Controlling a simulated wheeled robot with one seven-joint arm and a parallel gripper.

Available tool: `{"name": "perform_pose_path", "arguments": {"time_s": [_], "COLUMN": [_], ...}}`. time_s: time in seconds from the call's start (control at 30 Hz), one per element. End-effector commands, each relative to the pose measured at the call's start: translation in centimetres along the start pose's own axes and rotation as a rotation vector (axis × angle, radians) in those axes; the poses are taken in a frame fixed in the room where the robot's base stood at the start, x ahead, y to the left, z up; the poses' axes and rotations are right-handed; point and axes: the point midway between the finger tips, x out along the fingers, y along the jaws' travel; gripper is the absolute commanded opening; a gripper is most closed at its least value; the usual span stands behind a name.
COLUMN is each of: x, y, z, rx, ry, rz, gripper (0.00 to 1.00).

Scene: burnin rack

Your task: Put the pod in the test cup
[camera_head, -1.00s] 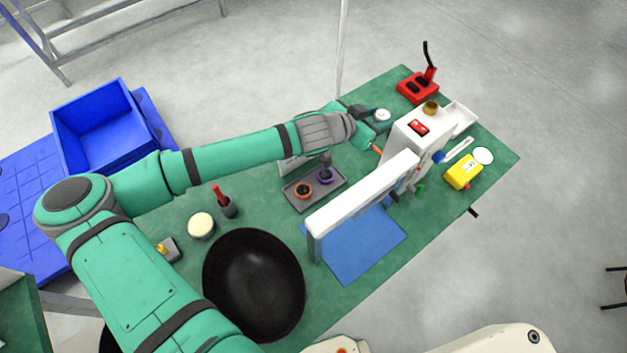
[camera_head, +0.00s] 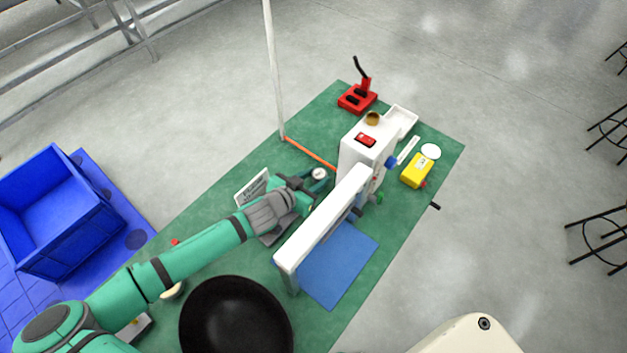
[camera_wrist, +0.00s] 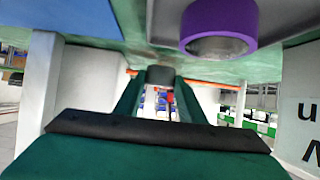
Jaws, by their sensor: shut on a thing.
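My gripper (camera_head: 320,180) is over the table just left of the white machine, with its teal fingers shut on the pod. The pod shows a pale round top (camera_head: 319,174) between the fingers in the head view. In the wrist view a small grey cylinder (camera_wrist: 160,76) sits between the fingertips. A purple-rimmed cup (camera_wrist: 219,28) is close by at the upper right of the wrist view, apart from the fingers. The grey tray (camera_head: 279,229) is mostly hidden under my wrist, and its cups do not show in the head view. I cannot tell which cup is the test cup.
The white machine (camera_head: 361,151) has a long white arm (camera_head: 322,221) above a blue mat (camera_head: 340,262). A printed sign (camera_head: 252,187) stands beside my wrist. A black pan (camera_head: 236,318), a yellow box (camera_head: 417,170) and a red stand (camera_head: 357,98) are also on the green table.

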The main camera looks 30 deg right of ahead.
Motion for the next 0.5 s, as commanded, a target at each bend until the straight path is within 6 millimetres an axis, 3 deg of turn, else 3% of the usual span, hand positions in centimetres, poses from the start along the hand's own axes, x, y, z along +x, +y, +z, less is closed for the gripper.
{"name": "perform_pose_path", "arguments": {"time_s": [0.1,0.5], "x": [0.43,0.64], "y": [-0.18,-0.12], "z": [1.06,1.4], "rx": [-0.003,-0.001], "ry": [0.0,0.0], "rz": [-0.004,-0.003], "gripper": [0.14,0.14]}}
